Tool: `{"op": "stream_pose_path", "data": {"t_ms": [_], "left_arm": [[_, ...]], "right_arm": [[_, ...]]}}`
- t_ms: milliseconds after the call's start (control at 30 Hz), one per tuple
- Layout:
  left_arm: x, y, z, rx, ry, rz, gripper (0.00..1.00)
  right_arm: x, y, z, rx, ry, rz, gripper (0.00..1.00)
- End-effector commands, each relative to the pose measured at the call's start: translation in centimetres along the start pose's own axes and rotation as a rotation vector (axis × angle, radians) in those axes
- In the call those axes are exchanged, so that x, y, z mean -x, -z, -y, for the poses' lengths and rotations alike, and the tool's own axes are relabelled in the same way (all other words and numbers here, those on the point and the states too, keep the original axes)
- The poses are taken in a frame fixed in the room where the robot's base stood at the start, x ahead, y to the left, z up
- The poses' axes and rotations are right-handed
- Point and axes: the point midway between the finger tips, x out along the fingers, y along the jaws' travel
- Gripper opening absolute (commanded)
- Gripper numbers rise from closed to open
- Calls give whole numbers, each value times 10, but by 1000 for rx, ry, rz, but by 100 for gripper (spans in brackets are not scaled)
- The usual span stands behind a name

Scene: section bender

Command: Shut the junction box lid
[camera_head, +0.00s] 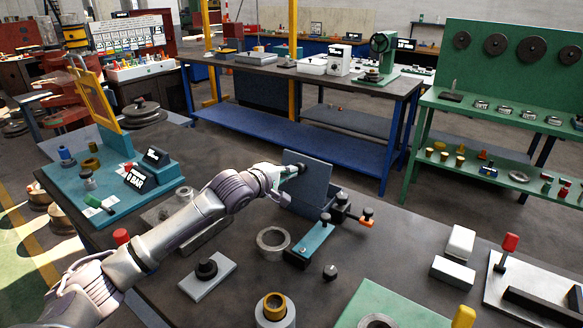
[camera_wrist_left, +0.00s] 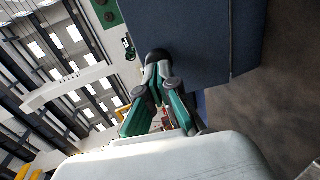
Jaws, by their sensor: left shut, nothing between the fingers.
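The junction box appears to be the grey-blue box (camera_head: 308,205) near the middle of the dark bench, with its lid (camera_head: 307,176) standing up as a flat panel. My left gripper (camera_head: 301,169) is shut and empty, with its fingertips at the upper part of the lid. In the left wrist view the closed fingers (camera_wrist_left: 157,57) overlap the edge of a large blue-grey panel (camera_wrist_left: 210,40), which looks like the lid. I cannot tell whether they touch it. The inside of the box is mostly hidden. My right gripper is in neither view.
A teal block with black knobs (camera_head: 311,243) and a metal ring (camera_head: 273,240) sit in front of the box. A grey plate with a black knob (camera_head: 207,279) lies nearer. A teal fixture board (camera_head: 118,205) is at left.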

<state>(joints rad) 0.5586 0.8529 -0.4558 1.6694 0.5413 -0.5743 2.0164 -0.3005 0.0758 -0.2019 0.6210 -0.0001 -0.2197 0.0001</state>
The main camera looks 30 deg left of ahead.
Motion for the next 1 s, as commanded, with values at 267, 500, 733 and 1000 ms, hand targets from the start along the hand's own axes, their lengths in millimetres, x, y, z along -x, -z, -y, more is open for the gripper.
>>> {"op": "stream_pose_path", "data": {"t_ms": [267, 500, 733, 1000], "left_arm": [[-13, 0, 0, 0, 1, 0, 0], [-12, 0, 1, 0, 1, 0, 0], [-14, 0, -7, 2, 31, 0, 0], [-29, -1, -17, 7, 140, 1, 0]], "right_arm": [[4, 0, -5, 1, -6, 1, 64], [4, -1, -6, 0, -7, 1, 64], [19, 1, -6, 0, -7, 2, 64], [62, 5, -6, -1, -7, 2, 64]]}}
